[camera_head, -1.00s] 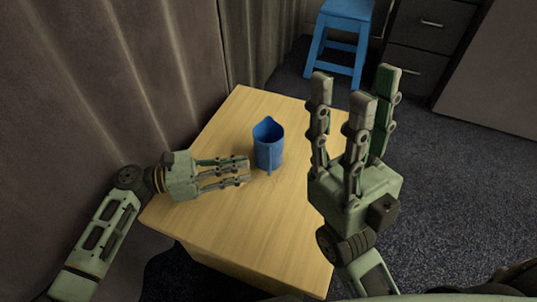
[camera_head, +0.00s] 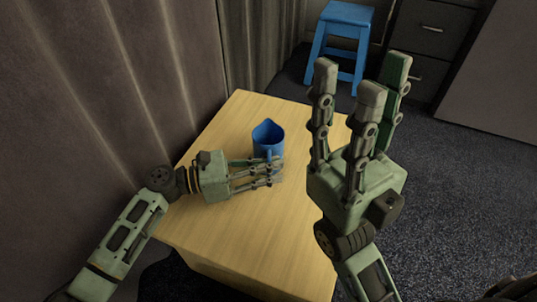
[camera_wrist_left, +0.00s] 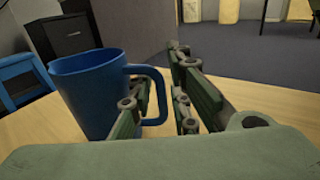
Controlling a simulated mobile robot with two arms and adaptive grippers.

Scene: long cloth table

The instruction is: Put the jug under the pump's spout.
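The blue jug (camera_head: 268,134) stands upright on the wooden table, with its handle side toward my left gripper (camera_head: 276,172). In the left wrist view the jug (camera_wrist_left: 88,90) is at the left and its handle (camera_wrist_left: 160,88) reaches in between my fingers (camera_wrist_left: 160,80). A gap shows between the fingers, so the left gripper looks open around the handle. I cannot tell whether a finger touches it. My right gripper (camera_head: 362,80) is raised at the right, fingers spread upward, open and empty. No pump or spout is in view.
The table top (camera_head: 245,218) is otherwise bare around the jug. A curtain (camera_head: 110,90) hangs along the left. A blue stool (camera_head: 345,42) and dark drawers (camera_head: 428,40) stand beyond the table. Dark carpet (camera_head: 460,170) lies open at the right.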

